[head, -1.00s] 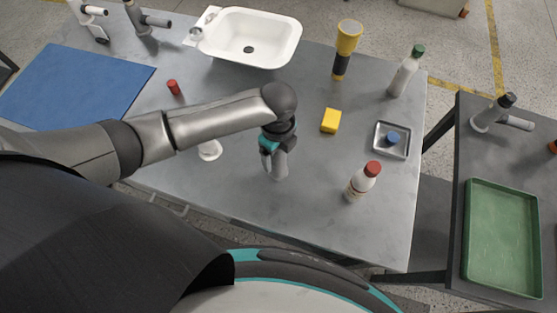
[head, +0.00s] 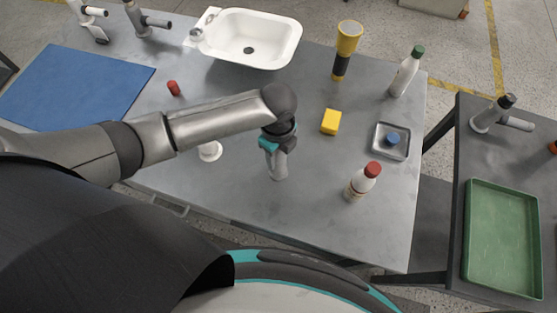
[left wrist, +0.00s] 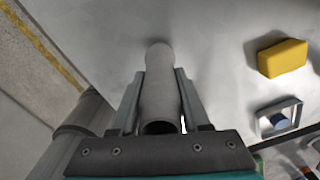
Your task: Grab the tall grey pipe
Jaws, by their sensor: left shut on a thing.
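The tall grey pipe (head: 279,170) stands upright on the grey table near its front edge. Its upper part is hidden by my gripper in the head view. My left gripper (head: 278,147) points down over it and is shut on it. In the left wrist view the pipe (left wrist: 160,88) lies between the two fingers, with its open end close to the palm. My right gripper is not in view.
A yellow block (head: 331,121), a square metal tray (head: 379,149) and a red-capped bottle (head: 362,183) stand to the right. A white round piece (head: 210,152) is left of the pipe. A white sink (head: 232,28) and a blue mat (head: 75,85) are farther back.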

